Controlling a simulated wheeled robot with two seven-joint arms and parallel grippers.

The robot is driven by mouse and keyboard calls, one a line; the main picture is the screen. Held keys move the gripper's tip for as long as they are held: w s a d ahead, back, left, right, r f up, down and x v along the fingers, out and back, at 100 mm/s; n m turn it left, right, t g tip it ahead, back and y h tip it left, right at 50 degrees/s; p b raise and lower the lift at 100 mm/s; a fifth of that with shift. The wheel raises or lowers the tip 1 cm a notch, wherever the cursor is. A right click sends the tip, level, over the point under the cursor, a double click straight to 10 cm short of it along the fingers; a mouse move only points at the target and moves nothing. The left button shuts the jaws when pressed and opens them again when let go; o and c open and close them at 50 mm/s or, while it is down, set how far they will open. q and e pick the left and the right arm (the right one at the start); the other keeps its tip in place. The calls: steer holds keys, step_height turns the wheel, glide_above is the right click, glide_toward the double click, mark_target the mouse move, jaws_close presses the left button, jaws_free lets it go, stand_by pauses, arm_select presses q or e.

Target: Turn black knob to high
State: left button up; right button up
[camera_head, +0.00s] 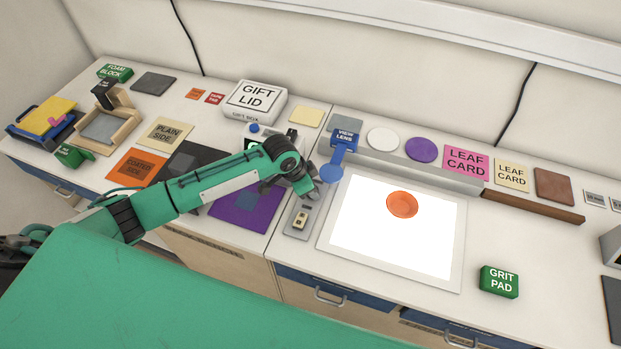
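My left arm reaches in from the left, and its gripper (306,186) is near the middle of the counter, at the left edge of the white light panel. Its fingers are small and dark here, and I cannot tell whether they are open or shut. Behind the wrist is a partly hidden device with a green-and-black display (250,145), a blue round part (254,128) and a small dark part (292,133). I cannot tell whether that dark part is the black knob. No knob setting is readable. My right gripper is not in view.
The lit white panel (385,260) bears an orange disc (402,204). A blue view lens (331,172) stands close right of my gripper. A switch box (300,219) lies just below it. The gift box (254,100) is behind the arm, and a green grit pad (499,281) is at right.

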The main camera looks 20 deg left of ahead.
arm_select(q)
steer(key=n+p, duration=0.2)
steer(key=n+y+p, duration=0.1)
steer(key=p, duration=0.1)
steer(key=n+t+p, duration=0.1)
steer(key=n+p, duration=0.1)
steer(key=shift+s+d+r+n+y, duration=0.2)
steer(key=shift+r+n+y, duration=0.1)
steer(key=shift+y, duration=0.1)
steer(key=shift+f+n+y+p, duration=0.1)
steer(key=shift+n+y+p, duration=0.2)
steer(key=shift+n+p, duration=0.5)
steer(key=n+y+p, duration=0.1)
steer(key=n, duration=0.1)
steer(key=shift+d+f+n+t, duration=0.1)
steer(key=shift+n+t, duration=0.2)
steer(key=shift+f+n+y+p, duration=0.15)
steer(key=shift+n+y+p, duration=0.4)
steer(key=shift+n, duration=0.75)
steer(key=o, duration=1)
steer(key=shift+w, duration=0.1)
